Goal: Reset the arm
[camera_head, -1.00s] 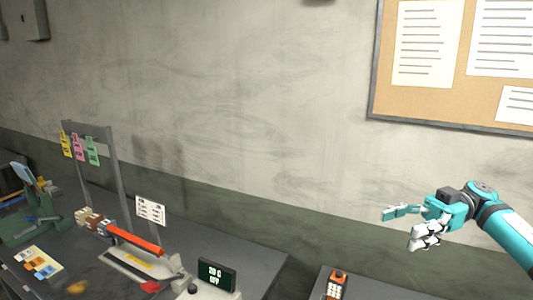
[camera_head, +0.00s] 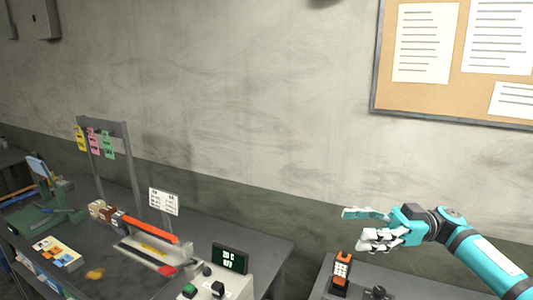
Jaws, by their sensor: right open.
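My right arm comes in from the right edge, teal with dark joints. Its gripper (camera_head: 362,229) is open and empty, held in the air in front of the wall with its fingers pointing left. It appears above the small right-hand table (camera_head: 400,285) and touches nothing that I can see. My left gripper is not in view.
An orange handset (camera_head: 340,272) stands on the right table. A corkboard (camera_head: 460,100) hangs above.

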